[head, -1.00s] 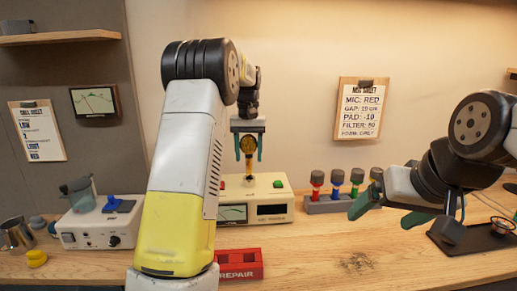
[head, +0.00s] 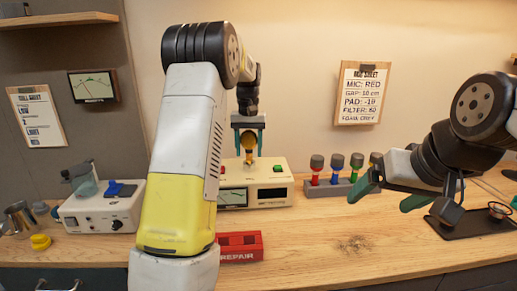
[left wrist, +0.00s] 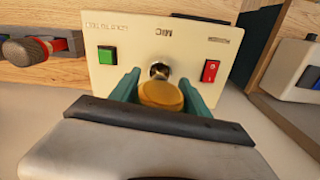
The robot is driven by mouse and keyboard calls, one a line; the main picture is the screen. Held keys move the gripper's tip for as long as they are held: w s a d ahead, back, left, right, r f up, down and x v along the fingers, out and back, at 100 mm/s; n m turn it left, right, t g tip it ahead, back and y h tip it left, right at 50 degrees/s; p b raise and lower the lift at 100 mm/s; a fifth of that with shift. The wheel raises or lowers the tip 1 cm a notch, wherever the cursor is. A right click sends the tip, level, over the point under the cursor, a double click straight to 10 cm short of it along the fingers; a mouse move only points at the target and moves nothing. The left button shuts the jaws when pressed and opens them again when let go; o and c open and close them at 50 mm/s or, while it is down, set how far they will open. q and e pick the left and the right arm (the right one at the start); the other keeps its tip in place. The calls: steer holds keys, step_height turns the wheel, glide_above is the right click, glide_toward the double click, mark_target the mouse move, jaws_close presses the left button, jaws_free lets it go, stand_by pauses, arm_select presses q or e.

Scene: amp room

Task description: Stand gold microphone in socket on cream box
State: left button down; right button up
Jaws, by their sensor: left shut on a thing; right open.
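The gold microphone (head: 249,140) is upright between the fingers of my left gripper (head: 249,149), which is shut on it. It is right above the top of the cream box (head: 270,193), with its lower end at the box top. In the left wrist view the gold head (left wrist: 161,95) of the microphone sits between the green fingers (left wrist: 160,92). The round metal socket (left wrist: 159,70) shows just beyond it, between a green and a red button. I cannot tell how far the lower end is in the socket. My right gripper (head: 390,193) is open and empty at the right.
A grey rack (head: 325,191) with several coloured microphones stands right of the cream box. A red REPAIR tray (head: 240,247) is in front. A white device (head: 100,212) stands at the left and a dark tray (head: 470,222) at the right.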

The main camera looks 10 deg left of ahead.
arm_select(q)
steer(key=shift+c, duration=2.2)
jaws_free()
steer(key=shift+w, duration=0.1)
step_height(320, 180, up, 7)
steer(key=shift+r, duration=0.4)
